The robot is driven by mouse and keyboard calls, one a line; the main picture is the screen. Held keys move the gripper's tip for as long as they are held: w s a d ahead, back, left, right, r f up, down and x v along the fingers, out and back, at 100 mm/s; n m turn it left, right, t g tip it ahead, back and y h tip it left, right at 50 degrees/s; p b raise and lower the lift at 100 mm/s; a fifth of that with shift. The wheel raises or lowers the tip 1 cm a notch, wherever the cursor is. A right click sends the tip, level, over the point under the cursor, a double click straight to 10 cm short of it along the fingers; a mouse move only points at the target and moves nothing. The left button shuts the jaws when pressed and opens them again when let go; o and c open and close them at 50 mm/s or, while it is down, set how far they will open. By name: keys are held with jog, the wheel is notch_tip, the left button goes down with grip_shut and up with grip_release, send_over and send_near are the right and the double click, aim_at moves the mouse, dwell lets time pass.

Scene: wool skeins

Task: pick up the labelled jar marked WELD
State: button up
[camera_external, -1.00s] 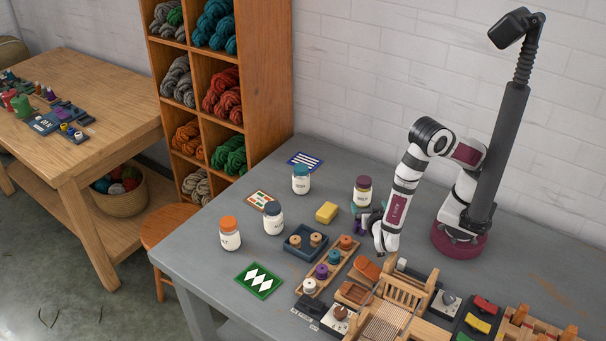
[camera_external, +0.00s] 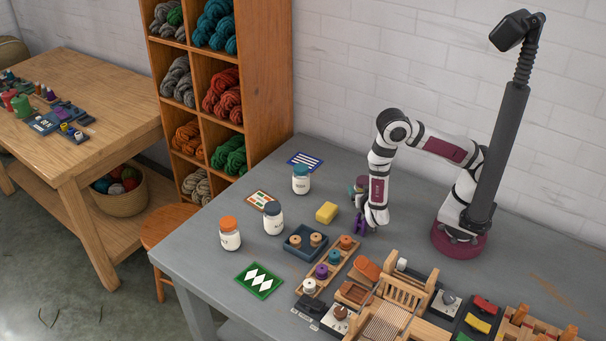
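Several white labelled jars stand on the grey table. One has an orange lid (camera_external: 229,223), one a dark blue-grey lid (camera_external: 273,208) and one a teal lid (camera_external: 300,171). The label lettering is too small to read, so I cannot tell which jar is marked WELD.
A yellow block (camera_external: 327,212) and a dark tray of spools (camera_external: 291,247) lie left of my gripper. A wooden spool rack (camera_external: 323,290) and a small loom (camera_external: 404,293) are nearer the front. Flat cards lie around the jars.

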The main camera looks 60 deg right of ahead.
jog(key=shift+r, duration=0.1)
jog(key=c, duration=1.3)
